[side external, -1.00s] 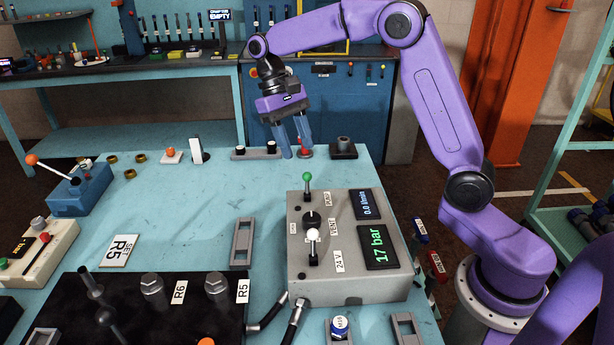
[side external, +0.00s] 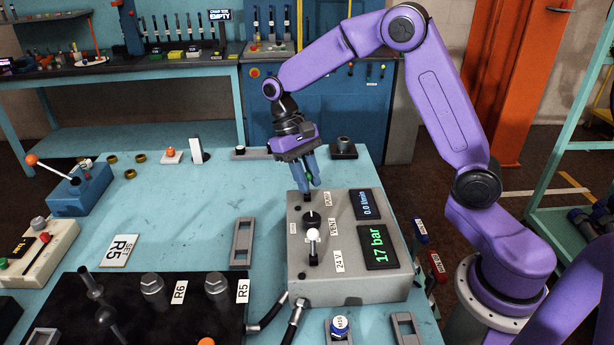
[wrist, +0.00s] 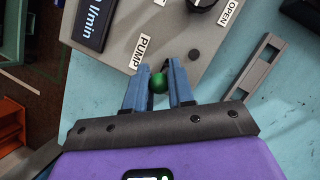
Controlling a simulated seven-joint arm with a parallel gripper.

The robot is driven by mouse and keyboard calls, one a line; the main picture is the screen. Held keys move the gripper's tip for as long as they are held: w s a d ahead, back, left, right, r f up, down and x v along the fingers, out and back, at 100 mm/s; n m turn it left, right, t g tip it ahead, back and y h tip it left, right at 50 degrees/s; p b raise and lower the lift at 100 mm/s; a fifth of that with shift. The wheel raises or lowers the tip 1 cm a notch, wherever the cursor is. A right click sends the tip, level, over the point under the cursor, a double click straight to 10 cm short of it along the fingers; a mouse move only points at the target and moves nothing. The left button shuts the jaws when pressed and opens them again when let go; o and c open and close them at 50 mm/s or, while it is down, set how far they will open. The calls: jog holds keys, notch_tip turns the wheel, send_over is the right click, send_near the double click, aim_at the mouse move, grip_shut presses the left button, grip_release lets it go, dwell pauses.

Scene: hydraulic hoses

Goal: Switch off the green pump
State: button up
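The green pump is a green-knobbed lever on a grey control box (side external: 300,275), beside the PUMP label (side external: 327,198). My gripper (side external: 311,187) is over this lever, pointing down, with its two blue fingers on either side of the green knob (side external: 309,176). In the wrist view the green knob (wrist: 158,83) sits between the fingers (wrist: 160,70), close to the left one, with a small gap seen at the right one. The fingers look apart, not clamped. The lever's lower stem is partly hidden. The displays read 17 bar (side external: 378,246) and 0.0 l/min (side external: 371,204).
A white-knobbed lever (side external: 313,236) by the 24 V label and a black VENT knob (side external: 318,221) are on the same box, nearer the camera. A grey slotted holder (side external: 242,243) lies left of the box. The table's middle left is clear.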

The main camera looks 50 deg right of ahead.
grip_shut()
jog(key=shift+w+d, duration=0.1)
jog(key=shift+w+d+f+g+y, duration=0.15)
jog(key=shift+w+d+g+y, duration=0.15)
jog(key=shift+g+y, duration=0.5)
jog(key=o, duration=0.5)
grip_release()
jog(key=shift+o, duration=0.2)
jog(key=v, duration=1.2)
